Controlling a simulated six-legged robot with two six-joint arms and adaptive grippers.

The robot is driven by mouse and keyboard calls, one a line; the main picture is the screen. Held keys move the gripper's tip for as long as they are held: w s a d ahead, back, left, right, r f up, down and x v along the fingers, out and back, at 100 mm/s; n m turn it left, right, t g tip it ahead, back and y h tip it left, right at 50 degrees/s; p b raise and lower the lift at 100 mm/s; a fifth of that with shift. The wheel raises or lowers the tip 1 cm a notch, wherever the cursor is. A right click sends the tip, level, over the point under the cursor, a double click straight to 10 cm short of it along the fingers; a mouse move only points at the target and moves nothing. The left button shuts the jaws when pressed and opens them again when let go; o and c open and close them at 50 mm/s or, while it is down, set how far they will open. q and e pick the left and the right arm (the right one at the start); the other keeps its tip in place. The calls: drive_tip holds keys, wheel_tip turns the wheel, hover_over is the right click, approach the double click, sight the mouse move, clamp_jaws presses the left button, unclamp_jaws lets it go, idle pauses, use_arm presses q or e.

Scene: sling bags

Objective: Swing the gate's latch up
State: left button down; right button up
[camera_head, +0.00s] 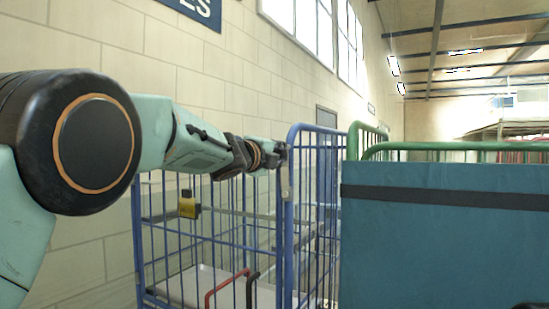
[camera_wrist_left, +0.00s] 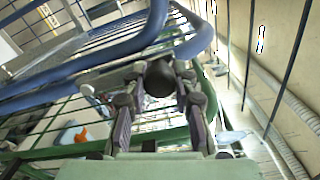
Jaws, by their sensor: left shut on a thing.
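A blue wire roll cage (camera_head: 213,237) stands at the middle left, with its blue gate frame (camera_head: 290,235) on its right side. A grey metal latch piece (camera_head: 286,181) lies along the top of the gate's post. My left gripper (camera_head: 281,152) reaches in from the left to the top of that post. In the left wrist view its fingers (camera_wrist_left: 160,88) are closed around a dark round knob (camera_wrist_left: 159,77), which appears to be the latch's handle. Blue rails run close beside and above it. The fingers partly hide the latch in both views. My right gripper is out of view.
A yellow tag or padlock (camera_head: 188,206) hangs on the cage's mesh. Red (camera_head: 222,285) and black handles show low in the cage. A teal panel (camera_head: 440,240) with green rails (camera_head: 450,147) fills the right. A block wall (camera_head: 90,50) runs along the left.

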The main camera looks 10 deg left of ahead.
use_arm(q)
drive_tip(key=shift+s+d+r+m, duration=0.1)
drive_tip(key=shift+d+r+m, duration=0.1)
drive_tip(key=shift+d+m, duration=0.1)
drive_tip(key=shift+a, duration=0.1)
drive_tip(key=c, duration=1.5)
unclamp_jaws()
drive_tip(key=o, duration=0.5)
drive_tip(key=shift+f, duration=0.1)
drive_tip(key=shift+c, duration=0.2)
drive_tip(key=v, duration=1.2)
